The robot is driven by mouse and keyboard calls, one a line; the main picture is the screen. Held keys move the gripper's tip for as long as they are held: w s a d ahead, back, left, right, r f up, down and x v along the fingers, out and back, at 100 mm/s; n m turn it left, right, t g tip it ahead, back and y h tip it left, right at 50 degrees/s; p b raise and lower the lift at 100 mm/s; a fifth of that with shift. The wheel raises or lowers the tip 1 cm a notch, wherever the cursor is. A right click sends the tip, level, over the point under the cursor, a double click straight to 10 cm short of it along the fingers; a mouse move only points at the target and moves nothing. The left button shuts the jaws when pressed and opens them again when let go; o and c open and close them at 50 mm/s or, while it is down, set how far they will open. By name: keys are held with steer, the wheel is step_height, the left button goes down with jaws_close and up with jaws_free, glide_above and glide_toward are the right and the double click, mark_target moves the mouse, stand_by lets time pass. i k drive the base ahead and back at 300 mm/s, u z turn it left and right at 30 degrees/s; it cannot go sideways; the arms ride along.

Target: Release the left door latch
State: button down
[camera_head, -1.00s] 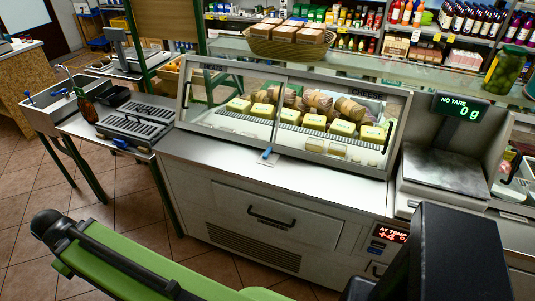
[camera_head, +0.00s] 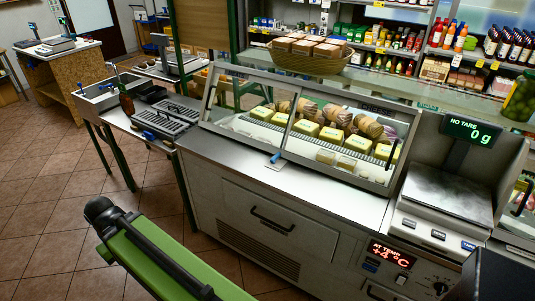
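The glass-fronted display case (camera_head: 290,205) stands on a metal counter in the middle of the view. Its sloped front has a left glass door (camera_head: 245,108) and a right glass door (camera_head: 345,145), both appearing closed. A small blue latch lever (camera_head: 275,158) sits at the lower front edge, near where the two doors meet. A dark upright handle (camera_head: 394,151) is at the right door's right side. Yellow cheese blocks (camera_head: 307,128) and wrapped rolls lie behind the glass. My gripper is not in view; a green arm link of mine crosses the lower left, apart from the case.
A scale (camera_head: 445,190) reading 0 g stands right of the case. A drawer handle (camera_head: 272,217) and a red +4°C display (camera_head: 391,254) are on the counter front. A sink (camera_head: 105,95) and slotted metal tray (camera_head: 170,115) are left. Tiled floor is open at lower left.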

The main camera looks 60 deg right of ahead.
mark_target(273, 159)
steer(key=z, duration=0.1)
steer(key=i, duration=0.95)
steer(key=u, duration=0.05)
